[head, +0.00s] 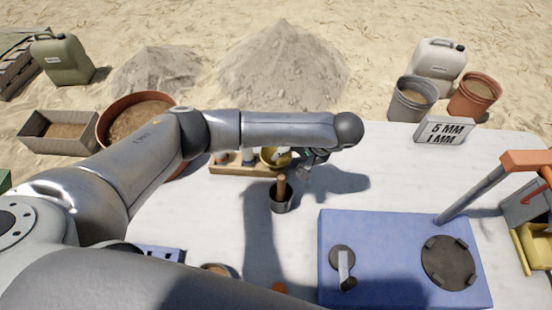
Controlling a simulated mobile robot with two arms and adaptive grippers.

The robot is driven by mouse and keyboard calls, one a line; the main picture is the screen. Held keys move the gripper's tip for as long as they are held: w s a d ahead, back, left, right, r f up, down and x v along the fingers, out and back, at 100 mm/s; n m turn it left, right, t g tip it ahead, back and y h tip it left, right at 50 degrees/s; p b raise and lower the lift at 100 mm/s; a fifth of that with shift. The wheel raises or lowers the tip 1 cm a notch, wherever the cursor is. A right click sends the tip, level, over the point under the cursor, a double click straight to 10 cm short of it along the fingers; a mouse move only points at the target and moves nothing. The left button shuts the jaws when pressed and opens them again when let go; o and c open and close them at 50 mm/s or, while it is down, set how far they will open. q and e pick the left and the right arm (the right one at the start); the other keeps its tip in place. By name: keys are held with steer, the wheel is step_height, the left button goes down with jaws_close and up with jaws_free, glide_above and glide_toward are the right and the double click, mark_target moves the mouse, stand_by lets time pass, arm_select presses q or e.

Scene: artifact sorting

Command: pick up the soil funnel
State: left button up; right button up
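A yellow, rounded piece (277,157) that looks like the soil funnel sits at the right end of a wooden rack (232,170) on the white table. My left arm passes over the rack and hides part of it. My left gripper (312,163) hangs below the arm's end, close to the right side of the yellow piece. I cannot tell whether it touches the piece or whether its fingers are open. My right gripper is not in view.
A dark cup (282,197) with an orange-brown handle stands in front of the rack. A blue box (388,238) with a dark round plate is at the right front. A labelled block (444,131) and buckets (411,98) are at the back right. The white table is clear between.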

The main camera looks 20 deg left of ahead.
arm_select(q)
jaws_close()
stand_by(0.3)
